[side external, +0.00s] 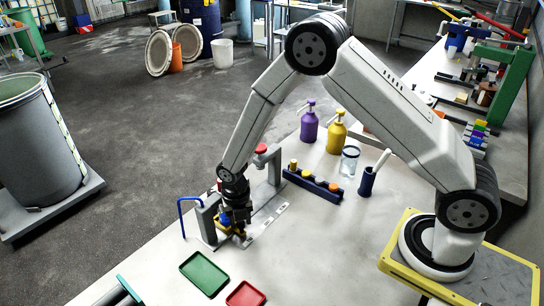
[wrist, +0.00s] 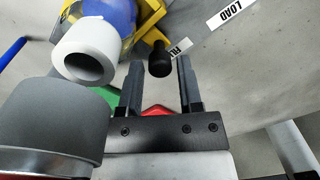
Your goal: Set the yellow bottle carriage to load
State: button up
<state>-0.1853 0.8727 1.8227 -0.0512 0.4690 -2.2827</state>
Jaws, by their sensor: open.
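The yellow bottle carriage (wrist: 150,14) is at the top of the wrist view, with a blue bottle (wrist: 118,14) in it. Its black knob (wrist: 159,58) shows between the fingertips of my gripper (wrist: 158,72). The gripper is open, and I cannot tell whether a finger touches the knob. The knob lies beside a partly hidden label (wrist: 180,48) that seems to read FILL. The LOAD label (wrist: 228,12) is farther up and right. In the side view my gripper (side external: 238,226) points down at the carriage (side external: 224,226) and partly hides it.
A grey cylinder (wrist: 52,125) and a white nozzle (wrist: 85,52) are close left of the fingers. A red-topped post (side external: 262,150) stands behind the gripper. A green tray (side external: 204,274) and red tray (side external: 246,295) lie in front. A dark-blue rack (side external: 312,185) is to the right.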

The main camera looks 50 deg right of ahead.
jog(key=shift+f, duration=0.8)
grip_shut()
dwell(1.0)
